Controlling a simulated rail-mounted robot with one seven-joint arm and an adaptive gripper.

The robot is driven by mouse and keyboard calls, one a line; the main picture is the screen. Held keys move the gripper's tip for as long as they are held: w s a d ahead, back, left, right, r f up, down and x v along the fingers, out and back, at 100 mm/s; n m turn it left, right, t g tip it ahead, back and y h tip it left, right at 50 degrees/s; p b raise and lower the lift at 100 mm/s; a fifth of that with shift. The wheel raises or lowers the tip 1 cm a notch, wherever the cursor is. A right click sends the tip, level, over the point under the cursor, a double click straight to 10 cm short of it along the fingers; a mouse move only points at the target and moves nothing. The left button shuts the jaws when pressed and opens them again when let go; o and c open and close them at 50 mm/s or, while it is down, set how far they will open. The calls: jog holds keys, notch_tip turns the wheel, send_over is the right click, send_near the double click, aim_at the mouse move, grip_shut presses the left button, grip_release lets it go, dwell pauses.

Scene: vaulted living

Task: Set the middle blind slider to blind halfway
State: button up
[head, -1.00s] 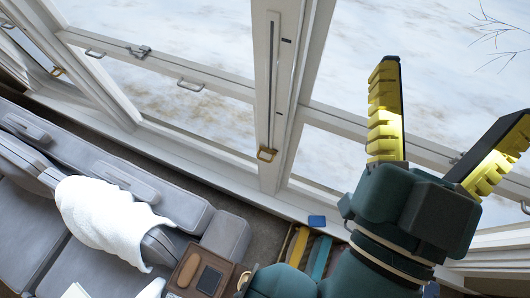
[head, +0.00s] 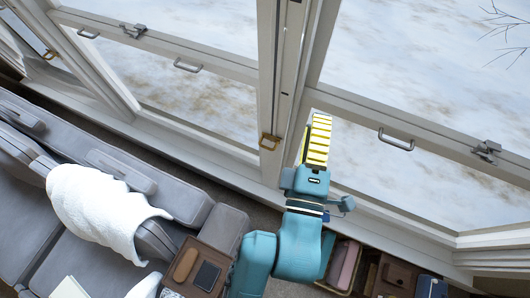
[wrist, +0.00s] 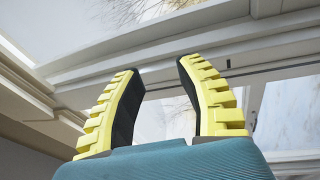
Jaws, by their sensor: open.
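The middle blind slider shows as a small brass loop handle (head: 269,141) low on the white window post (head: 270,60), at the lower part of its vertical slot. Dark marks sit beside the slot. My gripper (head: 319,120) is just right of the handle in the head view, apart from it in the picture, with its yellow-padded fingers pointing up and seen nearly edge-on. In the wrist view the two fingers (wrist: 157,70) are spread, with nothing between them but window frame and glass behind. I cannot make out the slider in the wrist view.
Another brass handle (head: 50,54) is on a post at far left. Grey window latches line the frames. A grey sofa (head: 95,180) with a white towel (head: 100,210) stands lower left. A wooden tray (head: 225,240) with a phone lies near my arm.

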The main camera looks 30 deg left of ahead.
jog(key=s+a+f+n+g+b, duration=0.1)
jog(key=s+a+f+g+b, duration=0.15)
jog(key=f, duration=1.15)
jog(key=n+g+y+b, duration=0.1)
jog(key=g+y+b, duration=0.1)
jog(key=g+b, duration=0.1)
send_near(267, 148)
jog(key=p+x, duration=0.1)
jog(key=x, duration=0.9)
jog(key=shift+w+a+f+p, duration=0.15)
jog(key=shift+f+p, duration=0.05)
jog(key=shift+p, duration=0.2)
jog(key=shift+c, duration=0.2)
grip_shut()
